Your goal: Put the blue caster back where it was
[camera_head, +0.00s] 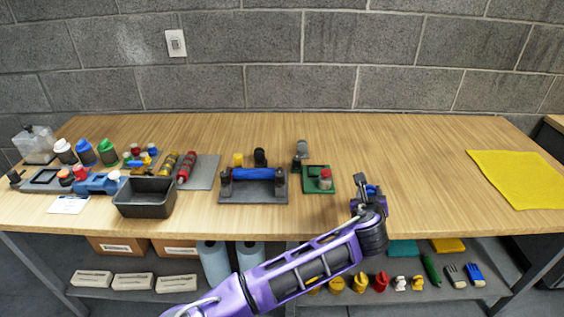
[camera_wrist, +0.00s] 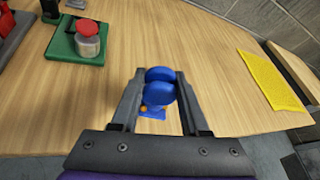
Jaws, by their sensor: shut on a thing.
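My gripper (camera_wrist: 158,100) is shut on the blue caster (camera_wrist: 160,93), which sits between the two grey fingers in the wrist view. The caster has twin blue wheels and a small orange spot near its lower end. In the head view my gripper (camera_head: 370,190) is over the right-middle part of the wooden table, near its front edge. The blue caster (camera_head: 371,189) is partly hidden there by my gripper. I cannot tell whether the caster touches the table.
A green base with a red-topped cylinder (camera_head: 325,180) stands left of my gripper. A grey fixture with a blue bar (camera_head: 257,174) is farther left. A yellow cloth (camera_head: 517,178) lies at right. Several yellow, red and white casters (camera_head: 360,283) stand on the lower shelf. The table between gripper and cloth is bare.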

